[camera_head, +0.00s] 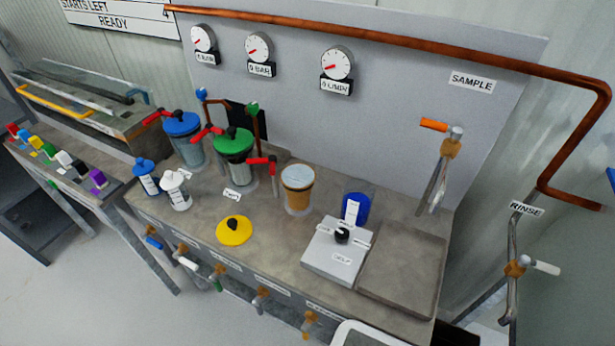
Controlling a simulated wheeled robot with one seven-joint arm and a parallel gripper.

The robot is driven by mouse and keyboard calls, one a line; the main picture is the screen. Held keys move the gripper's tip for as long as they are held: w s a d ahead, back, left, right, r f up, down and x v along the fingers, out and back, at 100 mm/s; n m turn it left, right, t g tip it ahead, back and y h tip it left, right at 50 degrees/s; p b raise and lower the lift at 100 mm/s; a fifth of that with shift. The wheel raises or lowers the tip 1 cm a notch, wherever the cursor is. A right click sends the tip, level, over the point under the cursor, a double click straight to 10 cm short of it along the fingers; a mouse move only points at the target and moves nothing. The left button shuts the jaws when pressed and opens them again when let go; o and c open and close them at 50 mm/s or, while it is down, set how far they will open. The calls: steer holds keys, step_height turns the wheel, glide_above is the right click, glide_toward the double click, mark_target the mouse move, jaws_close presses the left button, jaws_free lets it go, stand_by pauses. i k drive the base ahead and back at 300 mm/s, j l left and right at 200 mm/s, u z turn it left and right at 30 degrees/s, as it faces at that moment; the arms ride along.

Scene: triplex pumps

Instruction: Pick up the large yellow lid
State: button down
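The large yellow lid (235,231) lies flat on the grey worktop, near its front edge. It is a round disc with a small black knob on top. Nothing covers it. An open jar with orange-brown contents (297,190) stands behind it and to the right. My gripper is not in view.
Jars with a blue lid (181,124) and a green lid (233,141) stand behind, with red-handled valves. Two small bottles (160,184) stand to the left. A grey box with a black knob (337,250) and a blue container (357,205) are on the right. Several taps line the front edge.

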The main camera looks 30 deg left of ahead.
mark_target(233, 231)
steer(key=k+j+u, duration=0.1)
steer(key=u, duration=0.4)
steer(key=j+u, duration=0.2)
steer(key=u, duration=0.3)
steer(key=k+j+u, duration=0.1)
steer(key=j+u, duration=0.15)
steer(key=u, duration=0.2)
